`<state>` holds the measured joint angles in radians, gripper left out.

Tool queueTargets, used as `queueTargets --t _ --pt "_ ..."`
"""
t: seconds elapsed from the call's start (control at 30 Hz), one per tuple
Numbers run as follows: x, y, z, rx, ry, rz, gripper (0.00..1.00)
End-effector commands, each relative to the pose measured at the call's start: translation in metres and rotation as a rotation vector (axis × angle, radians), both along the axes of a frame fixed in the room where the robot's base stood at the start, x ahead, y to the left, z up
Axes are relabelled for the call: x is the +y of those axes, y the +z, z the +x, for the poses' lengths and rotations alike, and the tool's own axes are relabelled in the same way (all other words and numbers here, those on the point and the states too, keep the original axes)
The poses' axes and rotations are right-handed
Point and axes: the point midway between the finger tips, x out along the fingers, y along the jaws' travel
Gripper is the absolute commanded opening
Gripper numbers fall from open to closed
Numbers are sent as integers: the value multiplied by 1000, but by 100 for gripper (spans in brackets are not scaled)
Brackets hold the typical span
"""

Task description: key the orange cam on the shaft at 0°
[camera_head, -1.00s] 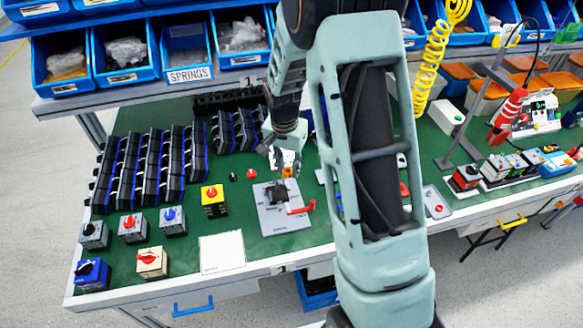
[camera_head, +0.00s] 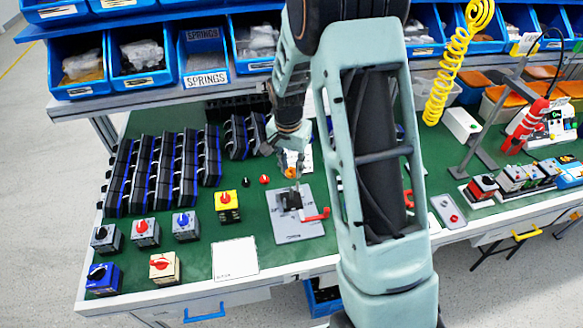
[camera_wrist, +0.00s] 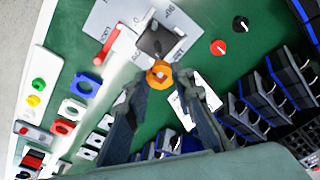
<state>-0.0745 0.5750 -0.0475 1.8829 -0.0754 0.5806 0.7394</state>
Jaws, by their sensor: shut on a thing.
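The orange cam (camera_wrist: 159,74) is a small orange ring with a hole, held between the fingertips of my gripper (camera_wrist: 160,80). In the head view the cam (camera_head: 291,172) shows at the tip of my gripper (camera_head: 288,160), behind the fixture. The fixture is a grey plate (camera_head: 290,229) with a dark block (camera_head: 291,199) and a red handle (camera_head: 317,214). In the wrist view the dark block (camera_wrist: 156,42) lies just beyond the cam, with the red handle (camera_wrist: 116,43) left of it. The cam looks apart from the block; the gap and the shaft are unclear.
Black and red knobs (camera_wrist: 218,47) lie loose beside the fixture. Rows of black switch modules (camera_head: 165,170) stand left, with several boxed rotary switches (camera_head: 145,230) before them. A white sheet (camera_head: 235,258) lies at the front. Blue bins (camera_head: 205,60) line the back.

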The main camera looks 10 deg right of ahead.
Motion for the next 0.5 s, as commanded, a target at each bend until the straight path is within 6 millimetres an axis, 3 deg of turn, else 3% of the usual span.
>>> queueTargets --t 0.5 --pt "0 -45 0 1 1 -1 14"
